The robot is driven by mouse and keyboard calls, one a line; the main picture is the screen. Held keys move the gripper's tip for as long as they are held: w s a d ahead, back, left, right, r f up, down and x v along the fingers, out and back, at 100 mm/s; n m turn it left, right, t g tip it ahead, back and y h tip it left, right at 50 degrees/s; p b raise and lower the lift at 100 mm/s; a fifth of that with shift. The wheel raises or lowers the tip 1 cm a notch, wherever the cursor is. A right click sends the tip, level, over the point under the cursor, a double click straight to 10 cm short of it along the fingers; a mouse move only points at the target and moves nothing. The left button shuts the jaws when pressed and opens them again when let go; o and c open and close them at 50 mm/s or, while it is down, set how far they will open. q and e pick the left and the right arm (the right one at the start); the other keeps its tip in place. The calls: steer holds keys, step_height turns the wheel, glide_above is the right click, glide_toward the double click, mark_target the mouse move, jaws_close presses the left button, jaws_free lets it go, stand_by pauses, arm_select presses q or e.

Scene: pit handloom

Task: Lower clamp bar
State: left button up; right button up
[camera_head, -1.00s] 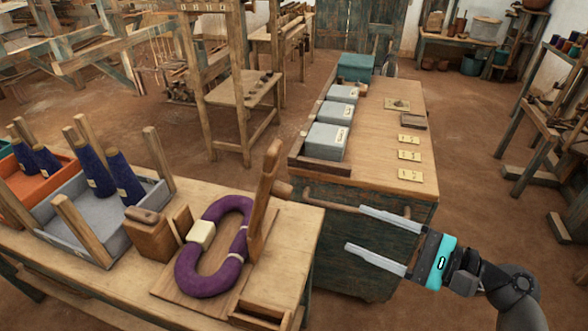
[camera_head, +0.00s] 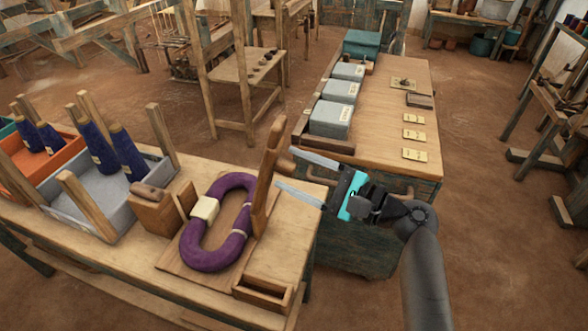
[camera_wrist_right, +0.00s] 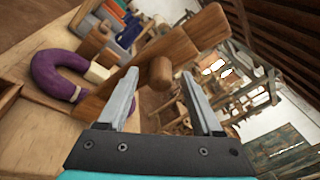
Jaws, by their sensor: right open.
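The wooden clamp bar (camera_head: 267,180) stands raised, slightly tilted, at the right side of a board with a purple yarn hank (camera_head: 190,243) on it. A short round handle (camera_head: 286,166) sticks out from the bar's side. My right gripper (camera_head: 303,172) is open, its fingers pointing at the bar from the right. In the right wrist view, the round handle (camera_wrist_right: 161,73) shows between and beyond the two fingertips, with the bar (camera_wrist_right: 183,42) running diagonally behind it. I cannot tell whether the fingers touch the handle. My left gripper is not in view.
A wooden block (camera_head: 153,212) and a grey crate (camera_head: 105,222) with blue cones stand left of the hank. A small open wooden tray (camera_head: 263,292) lies at the table's front edge. A cabinet (camera_head: 376,140) with grey boxes stands behind my right gripper.

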steer(key=shift+w+a, duration=0.15)
steer(key=shift+a, duration=0.1)
jaws_close()
stand_by(0.4)
steer(key=shift+f, duration=0.1)
stand_by(0.8)
